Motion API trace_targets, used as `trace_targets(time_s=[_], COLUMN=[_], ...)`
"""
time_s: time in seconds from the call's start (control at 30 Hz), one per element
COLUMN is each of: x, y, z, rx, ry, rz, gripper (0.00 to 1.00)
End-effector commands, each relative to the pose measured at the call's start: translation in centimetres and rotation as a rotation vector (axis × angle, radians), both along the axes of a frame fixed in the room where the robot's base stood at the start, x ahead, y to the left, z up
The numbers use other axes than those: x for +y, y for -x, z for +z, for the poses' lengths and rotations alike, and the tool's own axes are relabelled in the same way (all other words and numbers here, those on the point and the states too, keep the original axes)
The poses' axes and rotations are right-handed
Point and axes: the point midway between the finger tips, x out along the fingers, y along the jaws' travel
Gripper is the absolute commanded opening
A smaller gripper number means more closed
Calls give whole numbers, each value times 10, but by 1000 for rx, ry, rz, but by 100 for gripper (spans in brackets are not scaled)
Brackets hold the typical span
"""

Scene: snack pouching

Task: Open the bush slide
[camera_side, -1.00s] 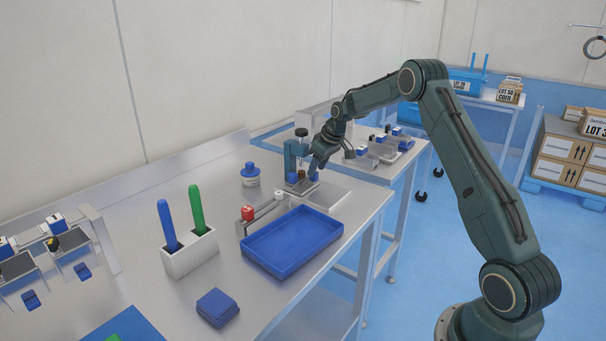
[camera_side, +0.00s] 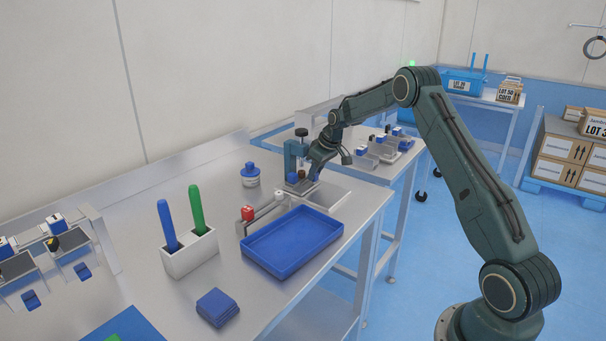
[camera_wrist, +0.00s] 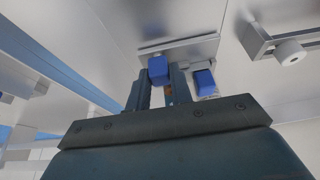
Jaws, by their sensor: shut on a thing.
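The bush slide seems to be part of the small fixture at the foot of a blue post with a black knob (camera_side: 297,158), near the far end of the bench. A blue block (camera_side: 293,177) and a small brown part sit low on this fixture. My gripper (camera_side: 314,176) reaches down at its right side. In the wrist view, my gripper's fingers (camera_wrist: 160,88) are closed about a blue block-like handle (camera_wrist: 158,70). A second blue block (camera_wrist: 204,82) stands to the right, outside the fingers. How far the slide is open cannot be told.
A shallow pale tray (camera_side: 328,199) lies just right of the fixture.

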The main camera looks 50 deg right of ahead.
Motion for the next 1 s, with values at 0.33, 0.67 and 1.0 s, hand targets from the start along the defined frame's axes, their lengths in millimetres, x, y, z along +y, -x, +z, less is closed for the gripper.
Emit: trace_targets(time_s=[0.33, 0.67, 1.0], x=[-1, -1, 0], y=[22, 60, 71], z=[1, 1, 1], rx=[2, 1, 0], ry=[-2, -1, 0], rz=[-1, -2, 1], gripper=[0, 0, 0])
